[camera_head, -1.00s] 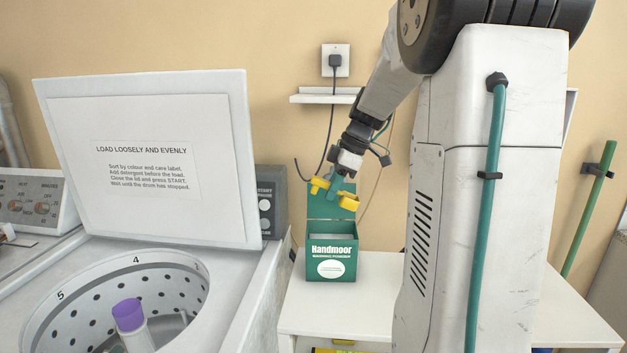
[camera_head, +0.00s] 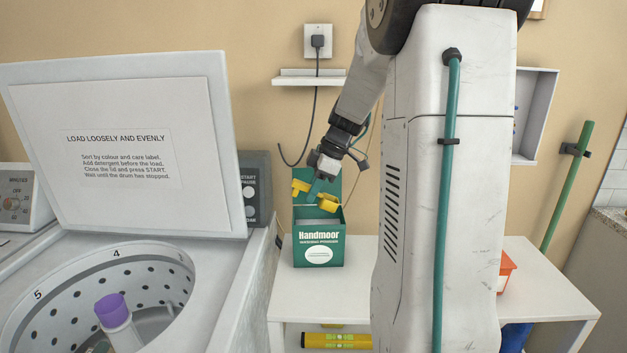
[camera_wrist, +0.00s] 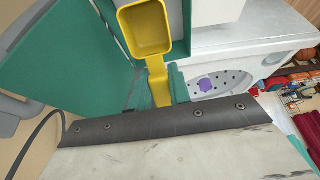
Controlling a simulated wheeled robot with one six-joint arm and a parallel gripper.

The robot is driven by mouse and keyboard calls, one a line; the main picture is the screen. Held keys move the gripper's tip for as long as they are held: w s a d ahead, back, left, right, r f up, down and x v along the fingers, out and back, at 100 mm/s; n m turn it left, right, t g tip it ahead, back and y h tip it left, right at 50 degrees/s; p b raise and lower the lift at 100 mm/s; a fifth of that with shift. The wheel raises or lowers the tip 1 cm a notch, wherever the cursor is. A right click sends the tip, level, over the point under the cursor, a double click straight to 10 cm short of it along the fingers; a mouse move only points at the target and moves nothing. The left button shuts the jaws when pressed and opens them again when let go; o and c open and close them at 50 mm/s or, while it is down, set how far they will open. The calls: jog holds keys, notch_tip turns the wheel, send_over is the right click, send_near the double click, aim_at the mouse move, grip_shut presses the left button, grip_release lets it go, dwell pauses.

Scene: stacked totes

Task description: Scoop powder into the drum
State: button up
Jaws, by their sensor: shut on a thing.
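My gripper (camera_head: 312,188) is shut on the handle of a yellow scoop (camera_head: 328,202), just above the open green Handmoor washing powder box (camera_head: 319,254). The box's lid stands up behind the scoop. A pale inside shows at its mouth; the powder's level is unclear. In the wrist view, my gripper (camera_wrist: 160,88) holds the scoop (camera_wrist: 147,28), whose bowl looks empty. The washer drum (camera_head: 75,297) is open at the left, its lid (camera_head: 130,150) raised. The drum also shows in the wrist view (camera_wrist: 230,80).
The box is on a white table (camera_head: 300,298) beside the washer. A small shelf (camera_head: 308,80) and a plug with a hanging cable (camera_head: 317,42) are on the wall behind. An orange container (camera_head: 506,270) sits at the right.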

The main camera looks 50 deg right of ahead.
jog(key=shift+f, duration=3.35)
grip_shut()
jog(key=shift+r, duration=6.05)
